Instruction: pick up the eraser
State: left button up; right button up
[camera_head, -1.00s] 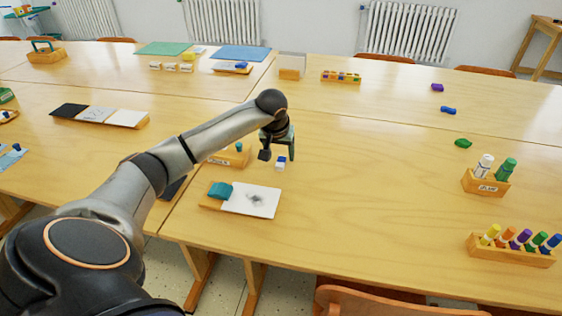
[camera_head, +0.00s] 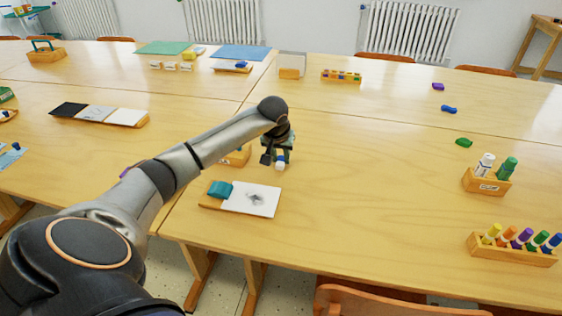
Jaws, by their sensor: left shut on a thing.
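The eraser (camera_head: 281,166) is a small white block with a blue part. It is in the middle of the camera_head view, above or on the wooden table, just behind the board with the sketch sheet. My left gripper (camera_head: 276,157) points down and is shut on the eraser. Its fingers hide part of the eraser, and I cannot tell whether the eraser still touches the table. My right gripper is not in view.
A board with a white sketch sheet (camera_head: 252,199) and a teal cloth (camera_head: 220,189) lies in front. A small wooden holder (camera_head: 237,157) is close on the left. Marker racks (camera_head: 487,184) stand at the right. The table between is clear.

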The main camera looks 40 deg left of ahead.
aim_at(282, 156)
pick_arm(q)
grip_shut()
jog(key=shift+r, duration=0.5)
notch_tip(282, 156, up, 3)
jog(key=shift+f, duration=0.1)
jog(key=s+d+r, duration=0.3)
jog(key=s+r, duration=0.1)
jog(key=s, duration=0.2)
jog(key=s+d+r+p, duration=0.1)
jog(key=s+d+r, duration=0.2)
jog(key=s+r, duration=0.2)
jog(key=shift+s+d, duration=0.35)
jog(key=shift+s, duration=0.3)
jog(key=shift+r, duration=0.1)
jog(key=shift+o, duration=1.2)
grip_release()
grip_shut()
